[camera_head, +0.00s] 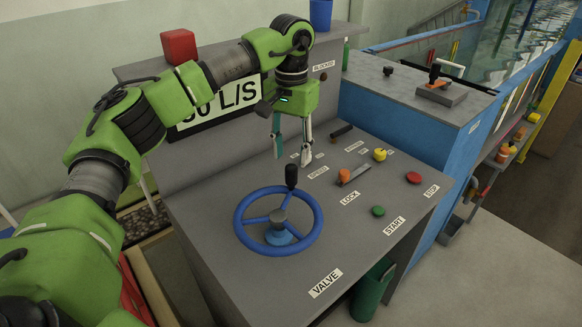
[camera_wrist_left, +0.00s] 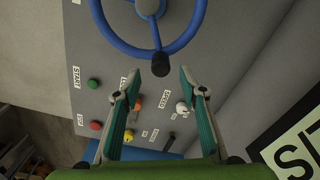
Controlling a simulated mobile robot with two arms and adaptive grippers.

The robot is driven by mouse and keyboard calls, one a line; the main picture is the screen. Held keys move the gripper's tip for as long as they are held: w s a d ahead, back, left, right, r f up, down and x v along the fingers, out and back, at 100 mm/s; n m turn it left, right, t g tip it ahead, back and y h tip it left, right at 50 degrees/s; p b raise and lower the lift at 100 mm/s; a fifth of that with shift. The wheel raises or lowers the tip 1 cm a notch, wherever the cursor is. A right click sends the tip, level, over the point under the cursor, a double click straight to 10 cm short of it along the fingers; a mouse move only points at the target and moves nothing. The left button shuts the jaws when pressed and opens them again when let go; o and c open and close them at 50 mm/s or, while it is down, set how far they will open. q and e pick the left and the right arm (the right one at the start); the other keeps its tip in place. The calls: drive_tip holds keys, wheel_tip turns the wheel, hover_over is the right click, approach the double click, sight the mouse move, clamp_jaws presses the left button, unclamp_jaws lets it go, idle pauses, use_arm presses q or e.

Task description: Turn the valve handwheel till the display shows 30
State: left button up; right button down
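The blue valve handwheel (camera_head: 240,222) lies on the sloped grey console, beside the VALVE label. Its black handle knob (camera_head: 291,176) stands upright on the far side of the rim; it also shows in the left wrist view (camera_wrist_left: 161,64). My left gripper (camera_head: 291,152) is open, pointing down above the knob; in its wrist view the knob appears between and just beyond the fingertips, with no visible contact. The display (camera_head: 236,97) on the console's back panel reads a 0 and L/S; my arm partly covers the digit before the 0. My right gripper is not in view.
Beside the wheel are a green START button (camera_head: 378,211), a red STOP button (camera_head: 413,177), a LOCK lever (camera_head: 355,174) with an orange part, and a yellow knob (camera_head: 380,154). A red block (camera_head: 179,46) and blue cup (camera_head: 320,14) stand on the panel top.

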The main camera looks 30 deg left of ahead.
use_arm(q)
wheel_tip(320, 180, up, 5)
drive_tip(key=shift+f, duration=0.1)
idle(0.6)
